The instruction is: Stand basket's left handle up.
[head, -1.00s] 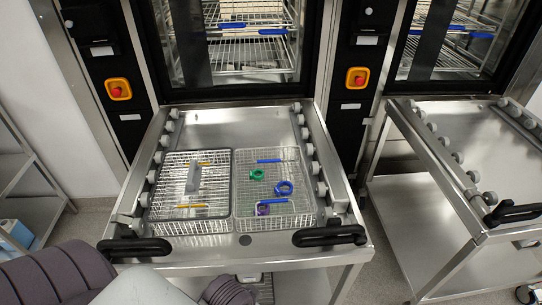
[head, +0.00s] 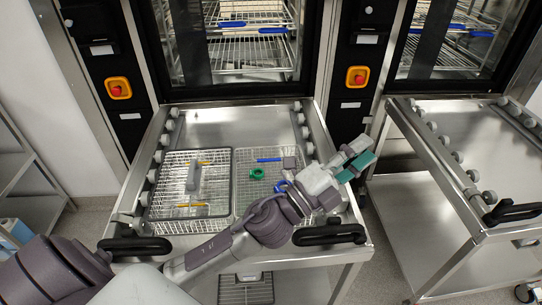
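Two wire baskets sit side by side on the metal cart. The left basket (head: 160,193) has a yellow far handle (head: 203,163) and a yellow near handle (head: 194,205). A grey block-like item (head: 193,177) is in or on it. The right basket (head: 241,205) has a blue far handle (head: 268,160) that looks folded low. A green ring (head: 256,174) and a partly covered blue ring (head: 281,188) are in it. My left arm hides its near side. My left gripper (head: 358,157) is open and empty, above and right of the right basket. My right gripper is not seen.
The cart has rollers along both sides and black front handles (head: 137,246) and (head: 328,235). Washer chambers with wire racks (head: 250,48) stand behind. A second empty cart (head: 480,140) stands to the right. The cart top behind the baskets (head: 235,125) is clear.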

